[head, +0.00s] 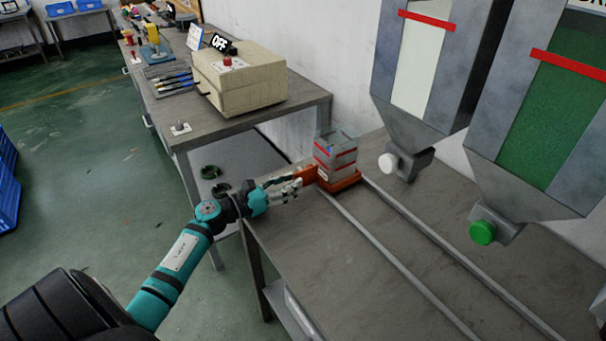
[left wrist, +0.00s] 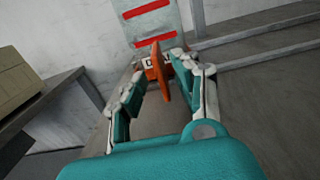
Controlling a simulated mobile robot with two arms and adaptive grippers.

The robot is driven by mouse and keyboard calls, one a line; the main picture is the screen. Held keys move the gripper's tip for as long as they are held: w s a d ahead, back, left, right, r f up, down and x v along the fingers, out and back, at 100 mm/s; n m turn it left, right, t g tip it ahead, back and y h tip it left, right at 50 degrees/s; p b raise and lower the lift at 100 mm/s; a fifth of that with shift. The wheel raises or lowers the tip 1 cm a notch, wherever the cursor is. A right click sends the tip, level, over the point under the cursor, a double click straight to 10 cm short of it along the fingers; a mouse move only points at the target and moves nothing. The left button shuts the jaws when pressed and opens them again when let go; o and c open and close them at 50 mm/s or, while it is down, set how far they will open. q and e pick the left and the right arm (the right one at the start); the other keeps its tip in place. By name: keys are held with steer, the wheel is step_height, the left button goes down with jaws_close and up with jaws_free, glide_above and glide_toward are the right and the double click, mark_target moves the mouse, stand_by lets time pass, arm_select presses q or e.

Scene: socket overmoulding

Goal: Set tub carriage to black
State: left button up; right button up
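The carriage's orange handle (head: 306,175) points left toward my left gripper (head: 296,186). In the left wrist view, the orange handle (left wrist: 158,72) lies between the spread fingers of my left gripper (left wrist: 164,80). The left finger is clearly apart from it; whether the right finger touches it I cannot tell. The tub (left wrist: 150,22) stands just beyond. My right gripper is not in view.
A hopper with white contents (head: 418,65) and one with green (head: 555,115) hang over the rails (head: 430,250); no black hopper shows. A side bench (head: 200,125) at the left bears a beige box (head: 240,80) with an OFF sign. The rails right of the carriage are clear.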

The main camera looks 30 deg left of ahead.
mark_target(303, 177)
arm_select(q)
steer(key=shift+x, duration=2.2)
jaws_close()
